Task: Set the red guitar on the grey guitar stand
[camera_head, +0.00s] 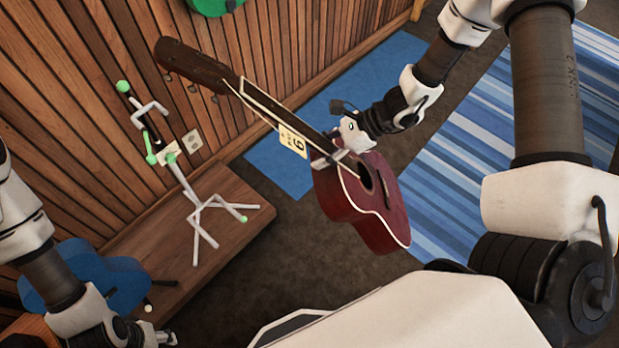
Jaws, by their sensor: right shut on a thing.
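The red guitar (383,224) hangs in the air at the middle of the head view, tilted, its neck pointing up and left. My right gripper (338,156) is shut on the guitar where the neck meets the body. The grey guitar stand (188,184) has green tips and stands empty on a low wooden platform, left of the guitar. My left gripper (160,336) is low at the bottom left, apart from the stand; its fingers are small and partly cut off by the view.
A slatted wooden wall (90,90) with an outlet rises behind the stand. A striped blue rug (460,190) covers the floor at right. A green object (212,5) hangs at the top.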

